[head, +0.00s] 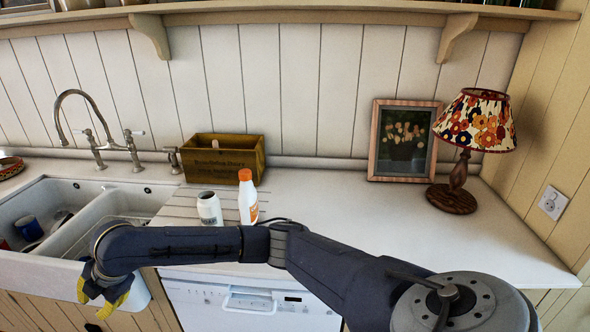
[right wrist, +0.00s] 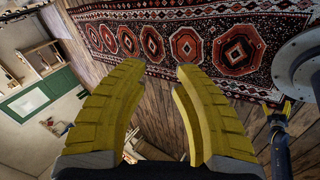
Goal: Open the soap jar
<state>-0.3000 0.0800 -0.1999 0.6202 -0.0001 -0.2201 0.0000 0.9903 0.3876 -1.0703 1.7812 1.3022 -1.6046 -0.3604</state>
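The soap jar (head: 209,209) is a small white jar with dark lettering, standing upright on the counter just left of a white bottle. My right arm crosses the front of the counter, just in front of the jar. My right gripper (head: 104,296) hangs by the sink front, left of and below the jar, away from it. The right wrist view shows its yellow fingers (right wrist: 160,75) apart with nothing between them. A dark arm with a yellow tip (right wrist: 287,106) at that view's right edge appears to be my left gripper, too small to judge.
The white bottle (head: 248,200) with an orange cap stands close beside the jar. A wooden box (head: 222,158) is behind them. The sink (head: 75,212) and faucet are at left. A framed picture (head: 403,140) and lamp (head: 470,135) stand at right. The counter's middle right is clear.

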